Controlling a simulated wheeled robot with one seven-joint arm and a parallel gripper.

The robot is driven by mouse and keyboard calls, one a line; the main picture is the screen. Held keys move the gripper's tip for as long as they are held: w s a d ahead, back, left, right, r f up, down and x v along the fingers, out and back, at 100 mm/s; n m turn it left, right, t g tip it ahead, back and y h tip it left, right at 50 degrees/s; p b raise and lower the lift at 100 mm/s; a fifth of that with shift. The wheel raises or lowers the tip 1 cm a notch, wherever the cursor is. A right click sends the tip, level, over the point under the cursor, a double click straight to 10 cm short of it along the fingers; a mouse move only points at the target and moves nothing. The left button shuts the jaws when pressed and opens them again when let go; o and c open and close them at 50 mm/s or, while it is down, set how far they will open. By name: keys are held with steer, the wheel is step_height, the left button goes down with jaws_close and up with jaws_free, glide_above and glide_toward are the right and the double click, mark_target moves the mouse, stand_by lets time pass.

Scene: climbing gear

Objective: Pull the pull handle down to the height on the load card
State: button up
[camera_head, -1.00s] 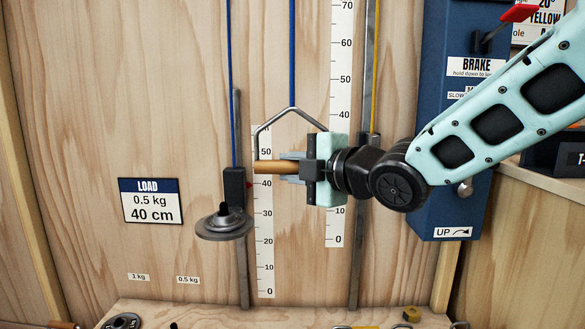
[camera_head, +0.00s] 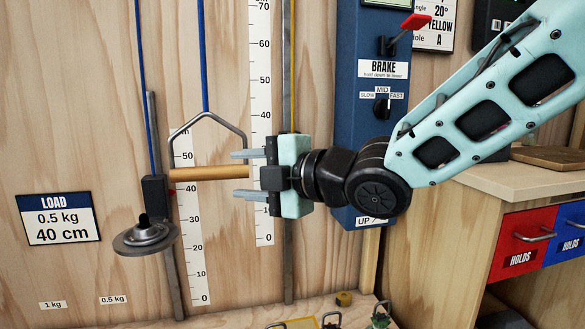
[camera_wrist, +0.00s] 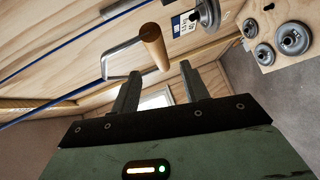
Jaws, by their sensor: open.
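The pull handle (camera_head: 212,173) is a wooden bar under a grey metal bracket on a blue cord. It hangs level in front of the left scale (camera_head: 193,270). My gripper (camera_head: 240,174) is open at the handle's right end, one finger above and one below, with gaps to both. In the wrist view the bar (camera_wrist: 155,45) lies just past my open fingertips. The load card (camera_head: 58,219) reads 0.5 kg, 40 cm. The load carriage (camera_head: 155,190) carries a grey weight disc (camera_head: 147,237); its red pointer (camera_head: 171,192) is near the 40 mark.
A blue brake box (camera_head: 366,130) with a red lever (camera_head: 414,21) stands behind my arm. A second scale (camera_head: 262,90) and metal rails run down the wooden wall. Carabiners (camera_head: 381,318) lie on the ledge below. A cabinet with red and blue drawers (camera_head: 525,240) is at right.

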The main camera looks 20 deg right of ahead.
steer(key=v, duration=0.9)
steer(key=s+d+f+m+g+h, duration=0.1)
steer(key=s+f+m+g+h, duration=0.1)
steer(key=f+m+h, duration=0.4)
steer(key=s+f+m+g+h, duration=0.1)
steer(key=s+f+m+g, duration=0.1)
steer(key=f+m, duration=0.5)
steer(key=s+f+m+g+h, duration=0.2)
steer(key=s+f+g, duration=0.2)
steer(key=s, duration=0.3)
steer(key=s+f+m+g+h, duration=0.2)
steer(key=s+f+g, duration=0.25)
steer(key=s, duration=0.35)
step_height(320, 180, up, 31)
steer(key=p, duration=3.1)
steer(key=shift+w+d+t+p, duration=0.35)
steer(key=shift+w+d, duration=0.05)
